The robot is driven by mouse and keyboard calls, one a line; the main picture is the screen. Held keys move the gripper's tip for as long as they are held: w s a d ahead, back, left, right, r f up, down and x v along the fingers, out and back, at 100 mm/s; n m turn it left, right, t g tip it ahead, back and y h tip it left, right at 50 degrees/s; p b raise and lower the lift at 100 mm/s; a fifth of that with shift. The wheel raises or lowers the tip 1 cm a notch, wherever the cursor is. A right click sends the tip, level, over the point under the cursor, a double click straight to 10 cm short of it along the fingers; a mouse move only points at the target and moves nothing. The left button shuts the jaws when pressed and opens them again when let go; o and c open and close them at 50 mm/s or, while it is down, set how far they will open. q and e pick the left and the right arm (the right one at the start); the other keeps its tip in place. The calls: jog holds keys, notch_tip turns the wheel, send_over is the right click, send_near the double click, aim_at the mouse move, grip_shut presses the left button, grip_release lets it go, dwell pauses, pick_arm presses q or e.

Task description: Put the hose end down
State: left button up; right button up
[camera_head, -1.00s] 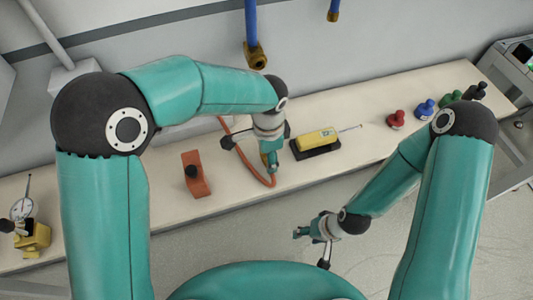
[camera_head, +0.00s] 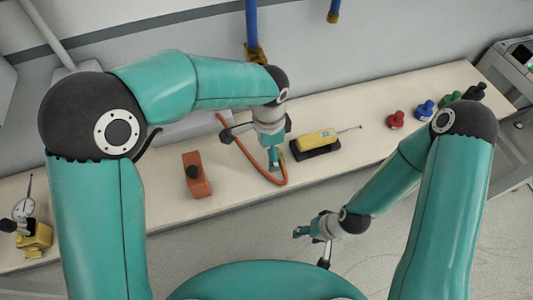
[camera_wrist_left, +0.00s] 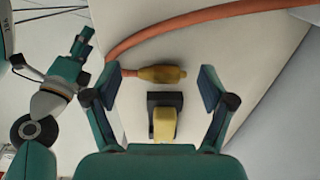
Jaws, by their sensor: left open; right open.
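The orange hose (camera_head: 250,162) loops over the cream bench and also shows in the left wrist view (camera_wrist_left: 190,28). Its yellow-brown end fitting (camera_wrist_left: 157,74) appears to lie on the bench top. My left gripper (camera_head: 273,164) is above the bench, pointing down. In the left wrist view its fingers (camera_wrist_left: 158,88) are spread wide, with the end fitting between them and gaps on the sides. In the head view the gripper largely hides the fitting. My right gripper (camera_head: 303,231) is open and empty, in front of the bench over the floor.
A yellow device on a black base (camera_head: 317,139) lies just right of the left gripper. An orange block with a black knob (camera_head: 196,174) stands to the left. A dial gauge on a yellow base (camera_head: 34,238) is far left. Several coloured knobs (camera_head: 396,119) stand at right.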

pick_arm(q)
notch_tip(320, 180, up, 10)
dwell(0.3)
jog(key=shift+s+r, duration=0.1)
dwell(0.3)
